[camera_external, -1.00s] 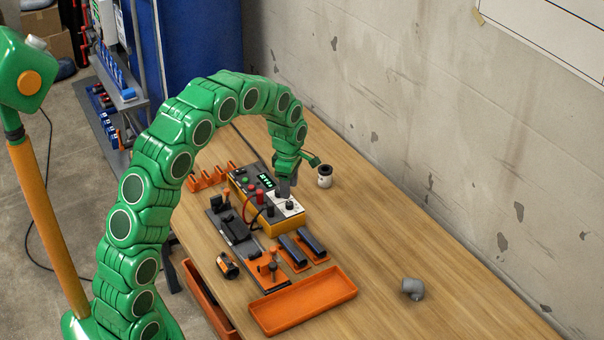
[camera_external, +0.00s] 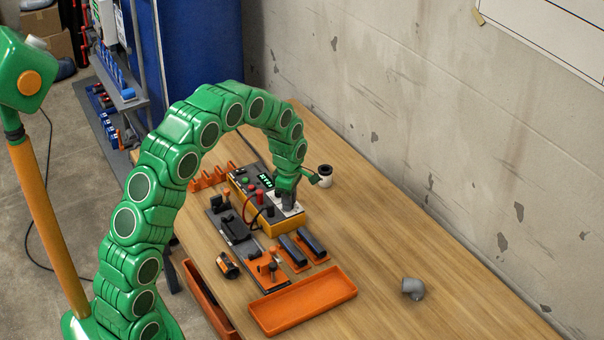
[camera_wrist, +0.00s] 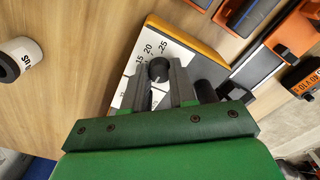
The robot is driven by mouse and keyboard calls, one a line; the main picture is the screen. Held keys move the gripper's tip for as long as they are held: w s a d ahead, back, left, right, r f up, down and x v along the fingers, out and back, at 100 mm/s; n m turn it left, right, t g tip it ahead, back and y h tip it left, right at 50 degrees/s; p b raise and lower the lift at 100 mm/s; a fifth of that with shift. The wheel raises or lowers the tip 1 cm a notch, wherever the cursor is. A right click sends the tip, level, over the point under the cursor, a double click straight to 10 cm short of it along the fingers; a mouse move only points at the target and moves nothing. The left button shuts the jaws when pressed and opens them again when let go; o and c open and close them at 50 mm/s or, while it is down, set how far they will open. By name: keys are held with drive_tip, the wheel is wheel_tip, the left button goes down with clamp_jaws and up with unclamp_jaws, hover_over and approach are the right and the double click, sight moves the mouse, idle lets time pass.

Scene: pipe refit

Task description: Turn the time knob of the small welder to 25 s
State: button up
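The small welder (camera_external: 281,226) is a yellow box with a dark and white top and a green display (camera_external: 265,181). It stands on the wooden bench. In the wrist view its white dial plate (camera_wrist: 125,92) shows the marks 15, 20 and 25. The black round time knob (camera_wrist: 158,70) sits beside these marks. My gripper (camera_wrist: 160,68) points down at it, with one grey finger on each side, and the fingers appear to touch it. The knob's pointer cannot be made out. In the external view my gripper (camera_external: 288,205) covers the knob.
An empty orange tray (camera_external: 303,301) lies in front of the welder. Dark pipe pieces in orange holders (camera_external: 304,248) lie close by. A grey elbow (camera_external: 413,288) lies at right. A white cup-like part (camera_wrist: 20,58) shows left of my gripper. The right side of the bench is mostly clear.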

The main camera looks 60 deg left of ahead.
clamp_jaws()
